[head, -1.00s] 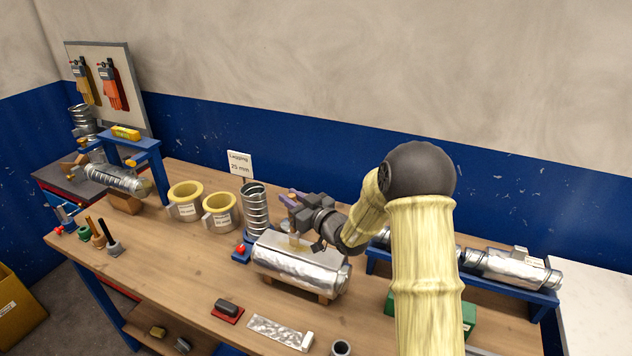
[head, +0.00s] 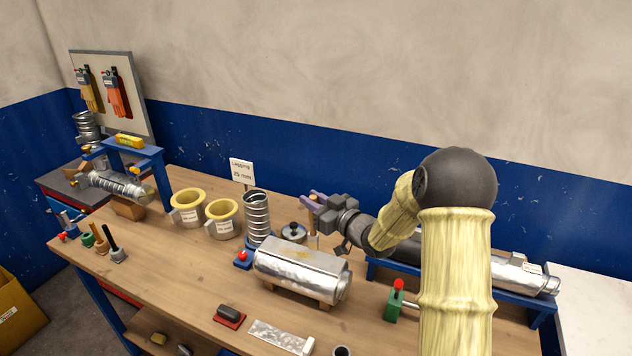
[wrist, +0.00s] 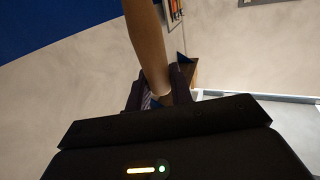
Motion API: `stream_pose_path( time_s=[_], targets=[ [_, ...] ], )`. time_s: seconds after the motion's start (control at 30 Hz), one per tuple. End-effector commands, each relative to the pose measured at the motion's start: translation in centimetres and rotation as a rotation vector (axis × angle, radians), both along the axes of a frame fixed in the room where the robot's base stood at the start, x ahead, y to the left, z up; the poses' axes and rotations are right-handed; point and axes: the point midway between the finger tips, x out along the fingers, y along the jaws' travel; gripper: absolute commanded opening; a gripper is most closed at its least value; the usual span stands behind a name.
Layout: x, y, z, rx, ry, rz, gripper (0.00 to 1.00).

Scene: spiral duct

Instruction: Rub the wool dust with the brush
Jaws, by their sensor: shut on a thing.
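My gripper (head: 315,202) is above the bench, behind the foil-clad cylinder (head: 300,270). Its fingers are shut on the brush (head: 313,241), whose tan lower part shows below them. In the wrist view a brown shaft (wrist: 147,45), which looks like the brush's handle, runs out from between the fingers. The brush stands behind the cylinder's upper edge; whether its lower end touches anything is hidden. The cylinder lies on a low wooden cradle with a shiny, crinkled skin.
A dark-lidded pot (head: 293,233) and an upright spiral duct (head: 257,217) stand close left of the gripper. Yellow-lined collars (head: 222,217) are farther left. A green box with a red knob (head: 393,303) is at right. A foil strip (head: 281,337) lies in front.

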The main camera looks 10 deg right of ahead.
Motion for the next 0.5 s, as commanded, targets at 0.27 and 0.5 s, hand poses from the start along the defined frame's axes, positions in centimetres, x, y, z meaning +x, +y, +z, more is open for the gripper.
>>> stream_pose_path(
  time_s=[0.27,0.5],
  targets=[
    [-0.1,0.4,2.9,0.000,-0.003,0.006,0.00],
    [0.0,0.4,4.4,0.001,-0.001,0.006,0.00]
  ],
)
